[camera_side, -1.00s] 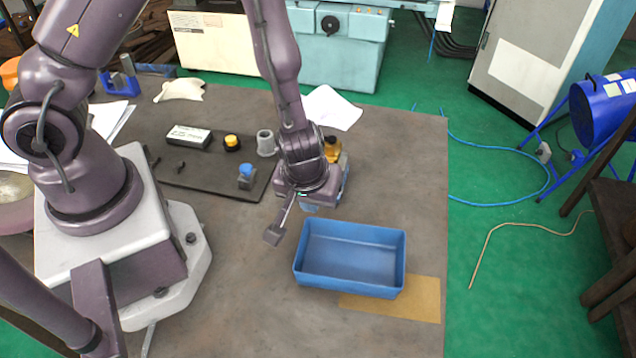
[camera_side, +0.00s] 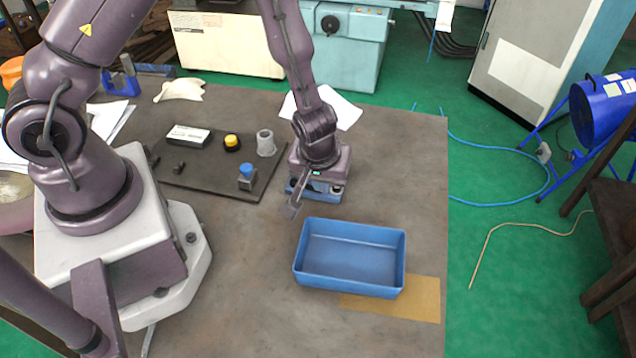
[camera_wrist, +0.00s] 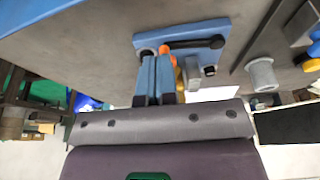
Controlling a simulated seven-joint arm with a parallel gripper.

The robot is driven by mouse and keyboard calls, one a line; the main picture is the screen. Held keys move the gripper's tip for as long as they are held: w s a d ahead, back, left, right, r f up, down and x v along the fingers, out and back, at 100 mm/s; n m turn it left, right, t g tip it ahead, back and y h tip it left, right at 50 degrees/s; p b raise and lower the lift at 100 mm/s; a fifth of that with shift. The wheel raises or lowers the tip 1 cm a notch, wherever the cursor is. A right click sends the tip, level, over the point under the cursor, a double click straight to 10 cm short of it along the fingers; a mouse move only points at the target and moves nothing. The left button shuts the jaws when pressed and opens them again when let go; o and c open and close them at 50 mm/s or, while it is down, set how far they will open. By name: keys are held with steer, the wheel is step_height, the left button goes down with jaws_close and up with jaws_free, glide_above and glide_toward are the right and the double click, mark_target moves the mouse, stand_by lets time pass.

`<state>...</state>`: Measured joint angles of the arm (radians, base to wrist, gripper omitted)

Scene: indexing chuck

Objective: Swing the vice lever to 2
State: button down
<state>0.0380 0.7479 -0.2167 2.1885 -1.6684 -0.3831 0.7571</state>
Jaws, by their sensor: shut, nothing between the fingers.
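The vice has a blue base (camera_wrist: 218,28), which shows in the wrist view at the top centre. In the side view the gripper body stands over the blue vice base (camera_side: 316,192) and hides the lever. No position numbers are readable.
An empty blue bin (camera_side: 350,231) stands just in front of the vice. A dark board (camera_side: 207,175) to the left carries a yellow-topped knob (camera_side: 232,141), a grey cylinder (camera_side: 266,143) and a blue-topped part (camera_side: 247,172). The table is clear to the right of the vice.

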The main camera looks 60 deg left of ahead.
steer(key=shift+s, duration=0.15)
steer(key=shift+s+d, duration=0.15)
steer(key=shift+s, duration=0.55)
